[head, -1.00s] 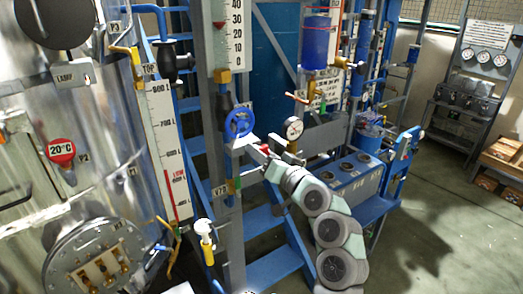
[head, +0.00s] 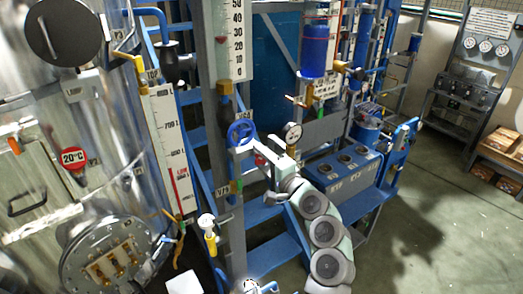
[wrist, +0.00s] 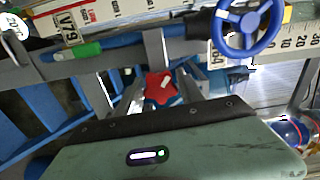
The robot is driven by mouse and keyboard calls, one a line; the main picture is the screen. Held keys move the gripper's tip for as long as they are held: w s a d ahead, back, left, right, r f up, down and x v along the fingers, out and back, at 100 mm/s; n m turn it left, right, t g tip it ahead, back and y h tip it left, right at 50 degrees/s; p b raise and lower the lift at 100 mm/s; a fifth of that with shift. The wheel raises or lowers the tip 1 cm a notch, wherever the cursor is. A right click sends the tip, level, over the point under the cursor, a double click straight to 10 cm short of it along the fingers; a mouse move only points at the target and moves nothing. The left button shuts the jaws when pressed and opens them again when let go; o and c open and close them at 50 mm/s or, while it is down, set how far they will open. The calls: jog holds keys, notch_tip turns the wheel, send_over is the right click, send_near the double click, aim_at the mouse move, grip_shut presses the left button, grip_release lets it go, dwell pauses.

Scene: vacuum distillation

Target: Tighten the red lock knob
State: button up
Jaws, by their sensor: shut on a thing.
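The red lock knob (wrist: 162,88) is star-shaped and sits between the two fingers of my gripper (wrist: 165,93) in the wrist view. My gripper is shut on it, and the fingers' dark mount hides part of the near side. In the head view my gripper (head: 266,164) reaches the blue frame just below and right of a blue handwheel (head: 241,132). A small bit of red (head: 259,160) shows at the fingertips there. The handwheel also shows at the upper right in the wrist view (wrist: 248,28).
A pressure gauge (head: 292,132) stands close above my wrist. A grey-blue box with round ports (head: 345,172) is right of my arm. The steel vessel (head: 60,120) is at the left, and a white-topped yellow valve (head: 208,228) is below.

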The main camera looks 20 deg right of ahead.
jog(key=m+p, duration=0.3)
jog(key=shift+r+m, duration=0.25)
jog(key=shift+m, duration=0.15)
jog(key=m+p, duration=0.2)
jog(key=shift+f+m, duration=0.1)
jog(key=shift+m, duration=0.3)
jog(key=m, duration=0.3)
jog(key=shift+f+m, duration=0.1)
jog(key=shift+m, duration=0.2)
jog(key=shift+c, duration=0.2)
jog(key=m, duration=0.3)
jog(key=shift+d+m, duration=0.1)
jog(key=shift+m, duration=0.2)
jog(key=m, duration=0.2)
jog(key=shift+m, duration=0.4)
jog(key=m, duration=0.8)
jog(key=shift+m, duration=1.8)
jog(key=shift+o, duration=0.2)
